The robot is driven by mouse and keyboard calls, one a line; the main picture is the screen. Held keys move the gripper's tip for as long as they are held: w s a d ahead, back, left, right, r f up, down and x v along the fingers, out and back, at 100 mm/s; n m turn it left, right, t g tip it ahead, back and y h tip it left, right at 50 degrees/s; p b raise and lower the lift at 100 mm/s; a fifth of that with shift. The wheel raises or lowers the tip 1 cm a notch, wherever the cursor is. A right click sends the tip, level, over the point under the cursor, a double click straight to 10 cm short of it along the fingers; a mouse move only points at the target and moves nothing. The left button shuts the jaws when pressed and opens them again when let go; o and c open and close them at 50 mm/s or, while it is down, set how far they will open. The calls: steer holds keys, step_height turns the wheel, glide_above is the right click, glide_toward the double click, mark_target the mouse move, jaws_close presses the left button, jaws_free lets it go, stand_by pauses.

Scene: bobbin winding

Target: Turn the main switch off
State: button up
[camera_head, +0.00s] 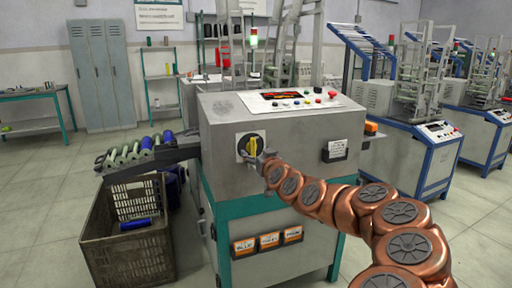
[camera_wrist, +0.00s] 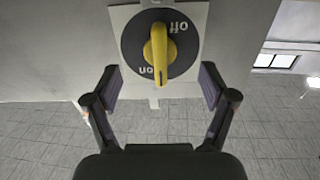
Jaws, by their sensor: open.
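The main switch (camera_head: 248,143) is a round dark dial with a yellow handle on a pale plate, on the front of the grey machine cabinet (camera_head: 225,177). In the wrist view the yellow handle (camera_wrist: 159,52) stands upright in the picture. The dial (camera_wrist: 134,42) reads "off" at upper right and "on" at lower left, both letterings upside down. I cannot tell for sure which mark the handle points to. My gripper (camera_wrist: 159,88) is open, its fingers spread to either side below the handle, holding nothing. In the head view my gripper (camera_head: 260,158) is close to the switch and partly hides it.
A control panel (camera_head: 290,98) with several buttons tops the cabinet. A dark crate (camera_head: 130,262) stands at the left below a chute (camera_head: 180,152) with bobbins. Labelled boxes (camera_head: 269,241) sit low on the cabinet front. More blue-framed machines (camera_head: 425,150) stand at right. The floor (camera_head: 40,200) at left is clear.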

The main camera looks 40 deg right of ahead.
mark_target(254, 150)
steer(key=shift+w+d+p, duration=0.3)
steer(key=shift+w, duration=0.35)
steer(key=shift+b+x, duration=0.45)
steer(key=shift+x, duration=0.75)
steer(key=shift+c, duration=0.3)
steer(key=shift+f, duration=0.1)
steer(key=c, duration=1.5)
